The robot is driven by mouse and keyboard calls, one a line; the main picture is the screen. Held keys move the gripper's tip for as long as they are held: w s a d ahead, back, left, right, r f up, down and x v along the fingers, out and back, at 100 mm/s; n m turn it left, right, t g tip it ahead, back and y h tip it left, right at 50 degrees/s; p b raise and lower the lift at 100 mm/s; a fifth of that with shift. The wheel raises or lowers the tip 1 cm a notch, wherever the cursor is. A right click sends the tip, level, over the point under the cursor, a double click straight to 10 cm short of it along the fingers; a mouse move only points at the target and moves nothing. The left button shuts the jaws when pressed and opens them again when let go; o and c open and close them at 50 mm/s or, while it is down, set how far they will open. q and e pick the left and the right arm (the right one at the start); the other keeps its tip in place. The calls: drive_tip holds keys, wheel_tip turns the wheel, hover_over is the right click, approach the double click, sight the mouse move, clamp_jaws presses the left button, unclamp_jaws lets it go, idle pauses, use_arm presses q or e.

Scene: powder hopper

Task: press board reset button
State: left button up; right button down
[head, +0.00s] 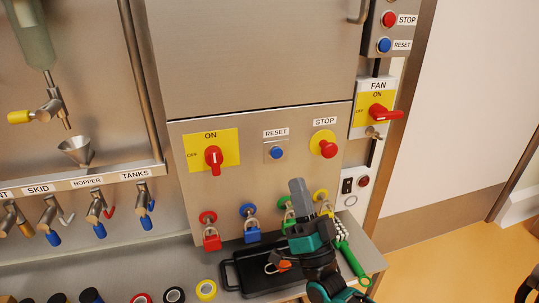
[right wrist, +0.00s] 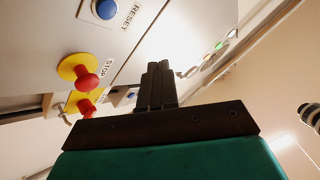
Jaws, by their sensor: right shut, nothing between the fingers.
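The blue RESET button (head: 276,153) sits in a small square plate on the grey metal board panel, between the yellow ON/OFF switch and the red STOP button (head: 328,149). In the right wrist view the RESET button (right wrist: 105,8) is at the top edge, partly cut off. My right gripper (head: 297,187) is shut and empty, its fingers pointing up, below and slightly right of the RESET button in the head view. In the right wrist view the shut fingers (right wrist: 157,82) appear apart from the button. My left gripper is not in view.
A second box at upper right also has STOP and RESET (head: 385,45) buttons. A red rotary switch (head: 213,158) and a red fan switch (head: 380,112) protrude. Padlocks (head: 211,239) hang along the board's lower edge. A black tray (head: 232,275) and tape rolls lie on the shelf below.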

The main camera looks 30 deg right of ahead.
sight(277, 153)
drive_tip(key=w+b, duration=0.1)
drive_tip(key=w, duration=0.2)
drive_tip(key=w+d+b, duration=0.1)
drive_tip(key=w+b, duration=0.1)
drive_tip(key=w+d+b, duration=0.1)
drive_tip(key=w, duration=0.2)
drive_tip(key=shift+w, duration=0.3)
idle(0.3)
idle(1.0)
drive_tip(key=shift+w+b, duration=0.1)
drive_tip(key=shift+b, duration=0.2)
idle(0.5)
drive_tip(key=shift+w+d, duration=0.1)
drive_tip(key=shift+w, duration=0.2)
